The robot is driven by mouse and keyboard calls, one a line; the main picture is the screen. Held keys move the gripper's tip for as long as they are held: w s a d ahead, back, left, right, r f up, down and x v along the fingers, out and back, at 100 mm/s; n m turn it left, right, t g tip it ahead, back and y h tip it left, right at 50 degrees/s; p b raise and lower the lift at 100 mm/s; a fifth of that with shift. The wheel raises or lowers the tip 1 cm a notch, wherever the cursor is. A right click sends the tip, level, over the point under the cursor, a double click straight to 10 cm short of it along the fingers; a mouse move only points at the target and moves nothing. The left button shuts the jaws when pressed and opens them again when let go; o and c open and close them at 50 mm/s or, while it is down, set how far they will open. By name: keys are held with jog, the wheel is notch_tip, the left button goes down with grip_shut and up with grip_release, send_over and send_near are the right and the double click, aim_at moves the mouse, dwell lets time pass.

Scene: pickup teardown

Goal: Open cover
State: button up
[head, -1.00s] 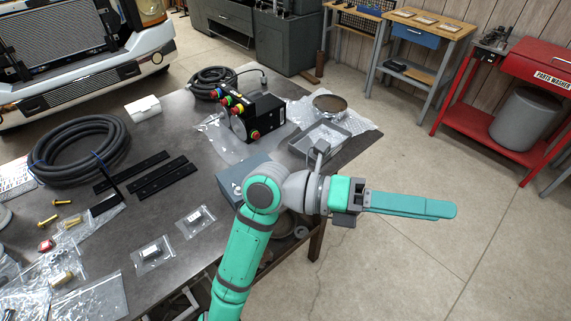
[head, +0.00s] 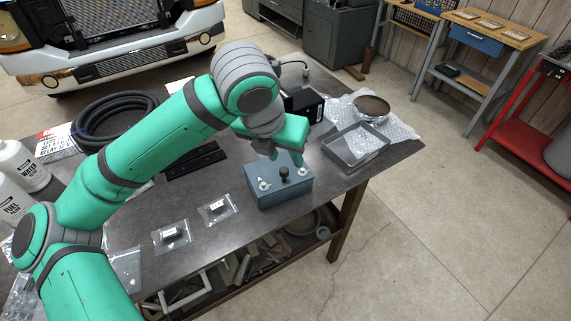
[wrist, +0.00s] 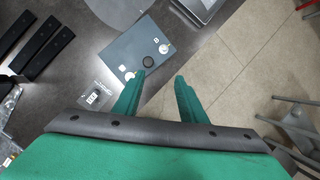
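A blue-grey box (head: 280,193) sits near the front edge of the dark workbench. On its top are a black knob (head: 284,173) and two small pale round fittings, one on each side. I cannot make out a separate cover or a seam. My gripper (head: 287,157) hangs just above the box, pointing down. In the wrist view the fingers of my gripper (wrist: 160,80) are apart with nothing between them, and the box top (wrist: 133,50) lies beyond the left finger. Contact with the box is not visible.
A grey metal tray (head: 352,158) and a round pan (head: 371,108) lie right of the box. Small bagged parts (head: 217,207) lie to its left. A coiled black hose (head: 115,112) and bottles (head: 20,165) are farther left. Open floor lies to the right.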

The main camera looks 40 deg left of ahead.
aim_at(284, 170)
jog(key=shift+y, duration=0.4)
jog(key=x, duration=0.3)
jog(key=a+x, duration=0.1)
jog(key=x, duration=0.3)
jog(key=a+x, duration=0.1)
jog(key=x, duration=0.2)
jog(key=shift+s+f, duration=0.2)
jog(key=shift+s, duration=0.05)
grip_shut()
jog(key=shift+d, duration=0.1)
